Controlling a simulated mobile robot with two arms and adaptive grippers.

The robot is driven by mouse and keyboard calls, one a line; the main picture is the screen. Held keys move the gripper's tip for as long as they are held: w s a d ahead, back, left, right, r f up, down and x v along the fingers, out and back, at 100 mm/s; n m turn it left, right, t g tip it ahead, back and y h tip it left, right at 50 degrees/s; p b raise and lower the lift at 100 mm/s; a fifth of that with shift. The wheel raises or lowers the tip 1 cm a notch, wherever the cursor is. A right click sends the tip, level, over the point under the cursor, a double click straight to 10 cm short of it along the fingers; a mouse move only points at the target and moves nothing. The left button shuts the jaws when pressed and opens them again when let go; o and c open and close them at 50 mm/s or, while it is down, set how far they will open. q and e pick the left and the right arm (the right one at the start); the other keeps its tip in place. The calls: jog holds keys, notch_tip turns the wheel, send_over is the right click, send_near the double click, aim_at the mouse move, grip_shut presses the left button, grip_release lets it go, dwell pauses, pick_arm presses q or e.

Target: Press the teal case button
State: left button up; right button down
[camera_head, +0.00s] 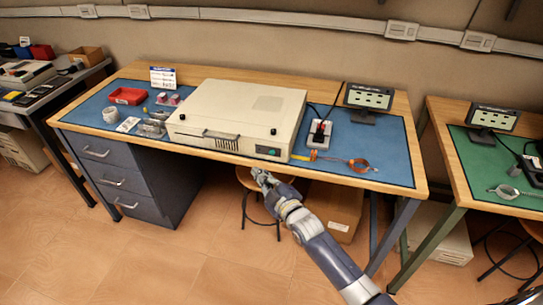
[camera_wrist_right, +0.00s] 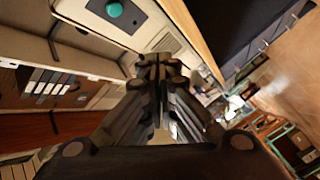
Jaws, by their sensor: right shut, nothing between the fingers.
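The beige computer case (camera_head: 240,112) lies flat on the blue mat of the workbench. Its teal button (camera_head: 267,150) is on the front face, toward the right end. In the right wrist view the round teal button (camera_wrist_right: 114,9) shows at the top, on a dark panel left of the fingertips. My right gripper (camera_head: 259,176) is in front of the bench edge, below the button and apart from it. In the wrist view its fingers (camera_wrist_right: 158,62) are together with nothing between them. My left gripper is out of view.
A red tray (camera_head: 128,96) and small parts lie left of the case. A switch box (camera_head: 320,134), an orange strap (camera_head: 359,165) and a display (camera_head: 369,97) are to its right. A stool (camera_head: 252,180) and carton (camera_head: 335,209) stand under the bench.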

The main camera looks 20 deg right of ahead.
aim_at(261, 148)
jog(key=shift+w+d+b, duration=0.6)
jog(key=shift+w+d, duration=0.05)
jog(key=shift+w, duration=0.3)
jog(key=shift+w+d+b, duration=0.6)
jog(key=shift+w+b, duration=0.05)
jog(key=shift+w, duration=0.25)
jog(key=shift+w+d+b, duration=0.6)
jog(key=shift+w+d, duration=0.05)
jog(key=shift+w, duration=0.3)
jog(key=shift+w+d, duration=0.2)
jog(key=shift+w, duration=0.15)
jog(key=shift+w+d+b, duration=0.25)
jog(key=shift+w+b, duration=0.1)
jog(key=shift+b, duration=0.15)
jog(key=shift+s+a+p, duration=0.45)
jog(key=shift+s+p, duration=0.3)
